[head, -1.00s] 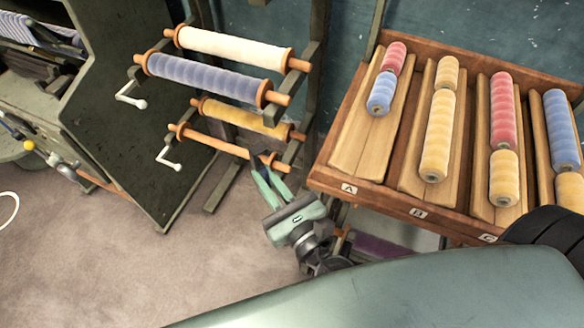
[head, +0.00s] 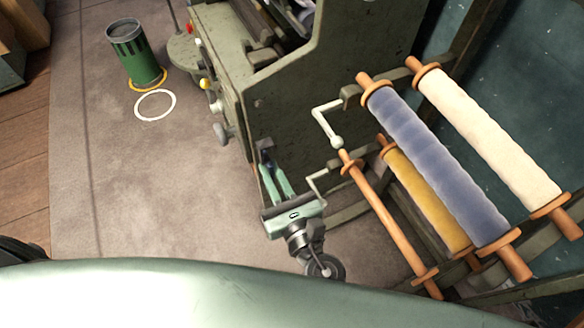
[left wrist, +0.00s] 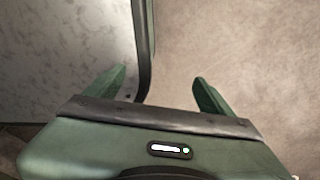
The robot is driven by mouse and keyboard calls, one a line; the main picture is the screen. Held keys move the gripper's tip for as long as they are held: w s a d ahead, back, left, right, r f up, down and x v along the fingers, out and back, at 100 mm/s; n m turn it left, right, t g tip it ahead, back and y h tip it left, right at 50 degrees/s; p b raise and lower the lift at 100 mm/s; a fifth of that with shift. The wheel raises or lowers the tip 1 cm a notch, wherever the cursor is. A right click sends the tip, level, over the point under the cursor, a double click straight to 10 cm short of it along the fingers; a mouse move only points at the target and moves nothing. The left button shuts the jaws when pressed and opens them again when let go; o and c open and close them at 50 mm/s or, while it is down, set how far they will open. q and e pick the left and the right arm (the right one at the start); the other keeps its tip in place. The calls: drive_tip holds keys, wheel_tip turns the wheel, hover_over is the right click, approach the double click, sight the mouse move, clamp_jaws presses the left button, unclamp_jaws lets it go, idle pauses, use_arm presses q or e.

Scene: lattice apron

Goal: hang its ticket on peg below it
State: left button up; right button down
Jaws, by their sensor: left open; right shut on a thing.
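My right gripper (head: 272,168) is low in the middle of the head view, in front of the dark green machine's side panel. Its fingers are closed on a small dark flat piece (head: 265,153), mostly hidden at the tips; I cannot tell whether it is the ticket. On the rack to the right are a cream roll (head: 488,138), a blue roll (head: 438,165), a yellow roll (head: 425,198) and a bare orange rod (head: 388,222). I cannot make out a ticket peg for certain. My left gripper (left wrist: 158,92) is open and empty in the left wrist view.
The green machine (head: 340,90) has coloured knobs, including a yellow one (head: 205,84), on its left side. White crank handles (head: 325,125) jut from the rack near my right gripper. A green bin (head: 137,58) stands at upper left.

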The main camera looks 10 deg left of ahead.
drive_tip(key=shift+w+a+f, duration=0.1)
drive_tip(key=shift+w+a, duration=0.1)
drive_tip(key=shift+a, duration=0.1)
drive_tip(key=shift+w+d, duration=0.15)
drive_tip(key=shift+d, duration=0.25)
use_arm(q)
drive_tip(key=shift+s+a+f+b, duration=0.15)
drive_tip(key=shift+s+f+b, duration=0.2)
drive_tip(key=shift+f+b, duration=0.1)
use_arm(e)
drive_tip(key=w+d+f, duration=0.1)
drive_tip(key=w+d, duration=0.6)
drive_tip(key=d, duration=0.3)
drive_tip(key=shift+w+d, duration=0.2)
drive_tip(key=shift+w, duration=0.15)
drive_tip(key=shift+f, duration=0.1)
